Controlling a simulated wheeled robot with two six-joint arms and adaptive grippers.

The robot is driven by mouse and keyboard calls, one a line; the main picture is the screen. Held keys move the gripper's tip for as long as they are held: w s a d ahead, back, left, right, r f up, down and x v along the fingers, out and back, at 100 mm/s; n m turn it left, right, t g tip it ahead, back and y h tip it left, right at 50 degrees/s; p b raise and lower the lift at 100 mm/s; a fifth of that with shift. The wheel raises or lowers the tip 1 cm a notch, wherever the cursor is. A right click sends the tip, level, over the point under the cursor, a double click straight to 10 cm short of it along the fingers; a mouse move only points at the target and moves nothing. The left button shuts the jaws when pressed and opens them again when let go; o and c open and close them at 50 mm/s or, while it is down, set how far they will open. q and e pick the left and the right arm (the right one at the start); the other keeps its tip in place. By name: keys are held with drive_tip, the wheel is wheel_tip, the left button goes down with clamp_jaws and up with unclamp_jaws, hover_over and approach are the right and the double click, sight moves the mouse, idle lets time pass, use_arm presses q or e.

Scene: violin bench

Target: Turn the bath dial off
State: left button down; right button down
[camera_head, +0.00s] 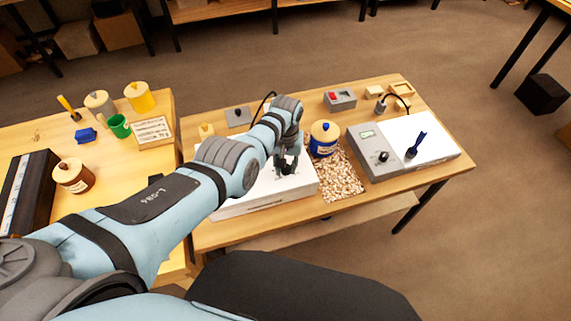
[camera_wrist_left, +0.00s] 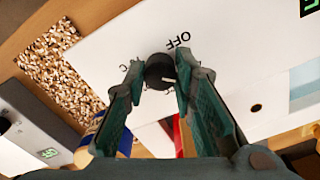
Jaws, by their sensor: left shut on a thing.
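The bath is a white box (camera_head: 300,184) on the middle table, partly hidden behind my left arm. Its white front panel (camera_wrist_left: 225,55) fills much of the left wrist view. The bath dial (camera_wrist_left: 158,70) is a round black knob with a pale pointer mark. The printed word OFF (camera_wrist_left: 179,41) is beside it, and part of another letter shows on its other side. My left gripper (camera_head: 287,163) reaches down to the panel. In the wrist view its fingertips (camera_wrist_left: 160,82) are closed on both sides of the dial. My right gripper is not in view.
A gritty mat (camera_head: 340,178) lies right of the bath, with a blue-and-cream jar (camera_head: 323,139) at its back. A grey-and-white instrument (camera_head: 378,152) stands farther right, with a blue tool (camera_head: 416,145) on it. The left table holds jars and a green cup (camera_head: 119,126).

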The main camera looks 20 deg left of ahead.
use_arm(q)
drive_tip(key=n, duration=0.7)
drive_tip(key=shift+s+f, duration=0.25)
drive_tip(key=shift+s, duration=0.05)
drive_tip(key=n, duration=0.4)
drive_tip(key=shift+n, duration=1.6)
drive_tip(key=c, duration=1.3)
unclamp_jaws()
drive_tip(key=shift+w, duration=0.1)
drive_tip(key=shift+c, duration=0.2)
drive_tip(key=shift+r, duration=0.15)
drive_tip(key=shift+w, duration=0.1)
